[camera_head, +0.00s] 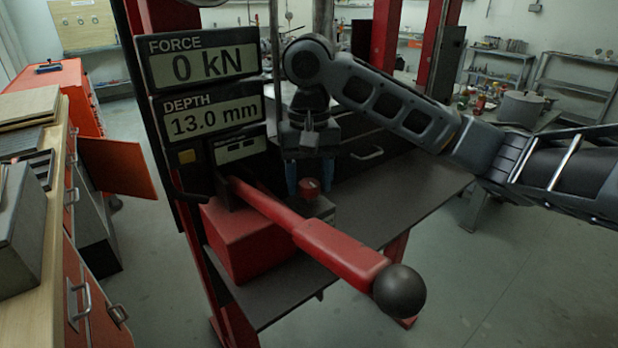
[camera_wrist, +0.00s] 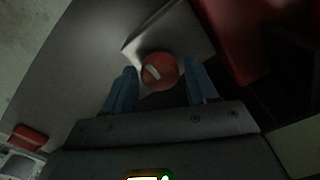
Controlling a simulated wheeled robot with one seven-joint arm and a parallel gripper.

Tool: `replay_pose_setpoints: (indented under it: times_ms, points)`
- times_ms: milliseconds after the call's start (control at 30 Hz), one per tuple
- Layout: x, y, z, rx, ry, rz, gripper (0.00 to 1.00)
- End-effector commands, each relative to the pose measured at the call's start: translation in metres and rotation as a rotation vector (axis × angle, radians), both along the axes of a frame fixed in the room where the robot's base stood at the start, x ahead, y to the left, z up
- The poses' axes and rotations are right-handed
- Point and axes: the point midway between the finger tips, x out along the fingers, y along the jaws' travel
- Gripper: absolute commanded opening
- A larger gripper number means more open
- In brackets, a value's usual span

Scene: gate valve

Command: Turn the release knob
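The release knob (camera_head: 309,188) is a small round red knob on top of a grey block (camera_head: 322,208), just right of the red pump body. In the wrist view the knob (camera_wrist: 160,71) shows a pale mark on its face and lies between and just beyond my fingertips. My gripper (camera_head: 307,184) points down above the knob, its blue fingers partly hidden. In the wrist view my gripper (camera_wrist: 160,80) is open, one blue finger on each side of the knob, with a gap on both sides.
A long red lever (camera_head: 325,245) with a black ball end slants out in front of the knob. The red pump body (camera_head: 250,240) sits to its left. Displays reading 0 kN (camera_head: 203,63) and 13.0 mm (camera_head: 212,117) stand at left. The dark bench (camera_head: 400,195) is bare to the right.

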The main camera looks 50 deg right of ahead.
Motion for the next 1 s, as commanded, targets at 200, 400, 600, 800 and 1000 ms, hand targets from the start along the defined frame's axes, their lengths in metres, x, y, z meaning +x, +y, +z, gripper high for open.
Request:
replay_pose_setpoints:
  times_ms: [200,400,600,800,1000]
  points:
    - [0.0,0.0,0.0002,0.0,0.0,0.0,0.36]
    - [0.0001,0.0001,0.0002,0.0,0.0,0.0,0.17]
    - [0.0,0.0001,0.0006,0.0,0.0,0.008,0.14]
    - [0.0,0.0004,0.0018,0.001,0.0,0.063,0.14]
    - [0.0,0.0007,0.0031,0.001,0.0,0.192,0.14]
